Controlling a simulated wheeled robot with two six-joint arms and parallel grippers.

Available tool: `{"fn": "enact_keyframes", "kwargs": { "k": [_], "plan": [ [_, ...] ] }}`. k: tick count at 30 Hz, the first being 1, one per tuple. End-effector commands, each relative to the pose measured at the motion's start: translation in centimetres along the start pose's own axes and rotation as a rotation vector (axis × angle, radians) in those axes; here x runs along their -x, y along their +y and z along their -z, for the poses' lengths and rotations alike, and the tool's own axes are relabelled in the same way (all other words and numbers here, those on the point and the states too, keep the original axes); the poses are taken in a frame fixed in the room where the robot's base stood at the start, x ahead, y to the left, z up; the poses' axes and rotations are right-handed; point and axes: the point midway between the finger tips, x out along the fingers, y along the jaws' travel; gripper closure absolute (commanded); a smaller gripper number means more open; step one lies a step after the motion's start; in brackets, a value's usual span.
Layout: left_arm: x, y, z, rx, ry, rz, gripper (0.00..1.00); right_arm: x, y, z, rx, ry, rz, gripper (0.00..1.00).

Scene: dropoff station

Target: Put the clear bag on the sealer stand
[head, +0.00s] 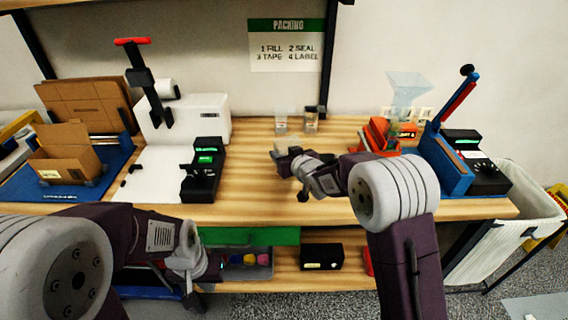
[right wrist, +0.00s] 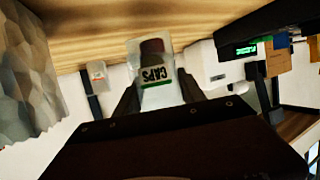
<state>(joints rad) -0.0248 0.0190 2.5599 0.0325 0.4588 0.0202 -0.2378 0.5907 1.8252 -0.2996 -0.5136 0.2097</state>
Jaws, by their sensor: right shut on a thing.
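My right gripper (head: 283,160) is over the middle of the bench. It is shut on a small clear bag (right wrist: 152,72), which has dark red contents and a white-and-green CAPS label. In the right wrist view the bag is upside down between the fingers. In the head view only a pale patch (head: 288,145) shows at the gripper, and whether the bag touches the bench is unclear. A blue device with a raised red lever (head: 446,165) at the right looks like the sealer. My left gripper (head: 193,280) hangs low before the bench; its jaws are unclear.
Two small clear containers (head: 281,122) (head: 311,118) stand behind the right gripper. An orange device (head: 379,135) stands left of the blue one. A white machine (head: 207,115) and a black display unit (head: 203,170) stand left. Open cardboard box (head: 65,160) lies far left.

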Motion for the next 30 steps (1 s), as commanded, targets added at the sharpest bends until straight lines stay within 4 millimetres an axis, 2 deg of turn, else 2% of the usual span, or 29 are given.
{"fn": "enact_keyframes", "kwargs": {
  "k": [1, 4, 16, 17, 18, 19, 27, 30],
  "plan": [
    [-0.4, 0.0, 0.0, 0.000, 0.000, 0.000, 1.00, -0.4, 0.0, -1.2, -0.001, -0.006, 0.000, 0.92],
    [-0.7, 0.0, -0.1, 0.000, 0.000, 0.000, 1.00, -1.0, 0.0, -2.9, -0.001, -0.006, 0.000, 0.92],
    [-1.1, 0.0, -0.1, 0.000, 0.000, 0.000, 1.00, -1.2, 0.0, -3.5, 0.000, -0.002, 0.000, 0.92],
    [-1.0, 0.0, -0.1, 0.000, 0.000, 0.000, 1.00, -1.2, 0.0, -3.3, 0.000, -0.002, 0.000, 0.45],
    [-0.9, 0.0, -0.1, 0.000, 0.000, 0.000, 1.00, -1.2, 0.0, -3.3, 0.000, -0.003, 0.000, 0.34],
    [-0.9, 0.0, -0.1, 0.000, 0.000, 0.000, 1.00, -1.2, 0.0, -3.3, 0.000, -0.003, 0.000, 0.31],
    [-0.9, 0.0, -0.1, 0.000, 0.000, 0.000, 1.00, -1.1, 0.0, -3.2, 0.000, -0.003, 0.000, 0.31],
    [-0.3, 0.0, 0.0, 0.000, 0.000, 0.000, 1.00, -0.8, 0.0, -2.7, 0.000, -0.002, 0.000, 0.31]
  ]
}}
